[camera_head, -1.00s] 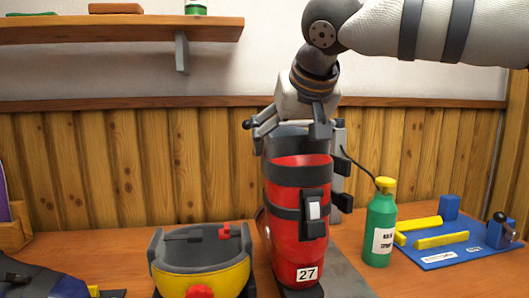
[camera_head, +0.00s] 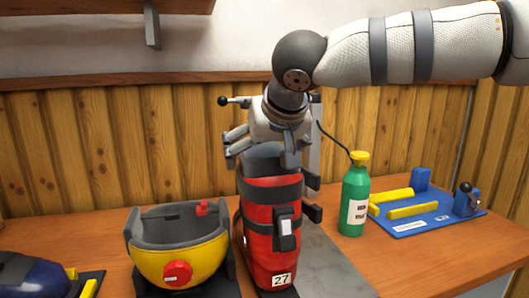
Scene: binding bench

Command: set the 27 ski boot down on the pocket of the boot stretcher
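The red ski boot (camera_head: 265,235) stands upright in the middle, with grey bands, black buckles and a white label marked 27 near its toe. My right gripper (camera_head: 262,153) comes down from above, with its fingers at the dark cuff on both sides, and holds the boot. A grey metal plate (camera_head: 338,262) with an upright post (camera_head: 315,150) and a black cable lies behind and right of the boot; it appears to be the boot stretcher. Its pocket is hidden, and I cannot tell whether the sole touches it. My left gripper is out of view.
A yellow and grey bowl-like shell (camera_head: 175,262) with a red knob stands close left of the boot. A green bottle (camera_head: 354,208) and a blue board with yellow bars (camera_head: 425,215) are at right. A dark blue object (camera_head: 35,277) lies at far left.

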